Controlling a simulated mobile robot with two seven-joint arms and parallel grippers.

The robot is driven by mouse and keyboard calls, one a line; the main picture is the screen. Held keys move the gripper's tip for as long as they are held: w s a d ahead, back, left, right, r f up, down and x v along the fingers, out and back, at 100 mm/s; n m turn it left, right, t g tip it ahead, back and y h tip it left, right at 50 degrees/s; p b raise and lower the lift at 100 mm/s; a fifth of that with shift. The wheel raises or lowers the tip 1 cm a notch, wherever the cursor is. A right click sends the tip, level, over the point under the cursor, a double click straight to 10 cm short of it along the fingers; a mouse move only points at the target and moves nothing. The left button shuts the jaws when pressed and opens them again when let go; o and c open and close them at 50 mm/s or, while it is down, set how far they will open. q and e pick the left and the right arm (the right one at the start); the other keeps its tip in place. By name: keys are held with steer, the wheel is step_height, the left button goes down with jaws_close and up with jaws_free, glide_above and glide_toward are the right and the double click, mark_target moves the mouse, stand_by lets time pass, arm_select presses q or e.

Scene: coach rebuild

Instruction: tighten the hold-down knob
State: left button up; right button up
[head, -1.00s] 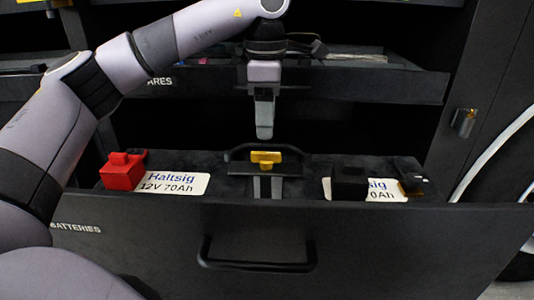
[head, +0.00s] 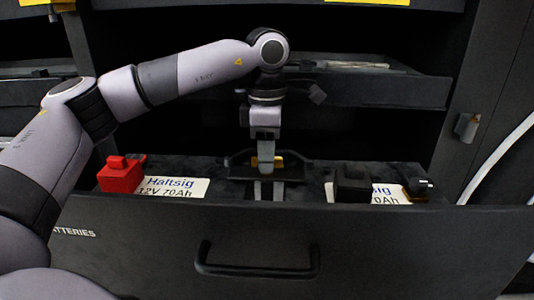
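The yellow hold-down knob (head: 279,162) sits on the dark hold-down bracket (head: 296,172) between the two batteries in the open drawer. My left gripper (head: 265,158) points straight down at the knob, and its fingers cover the middle of it. Yellow shows on both sides of the fingers. The fingers line up one behind the other from here, so I cannot see whether they are apart or closed on the knob. My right gripper is not in view.
A battery with a red terminal cover (head: 121,176) and a white label (head: 172,187) is on the left. A battery with a black cover (head: 351,183) is on the right. The drawer front with its handle (head: 257,270) is nearest me. An upper tray (head: 400,91) is behind my wrist.

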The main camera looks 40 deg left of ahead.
arm_select(q)
steer(key=c, duration=0.4)
steer(key=shift+c, duration=0.2)
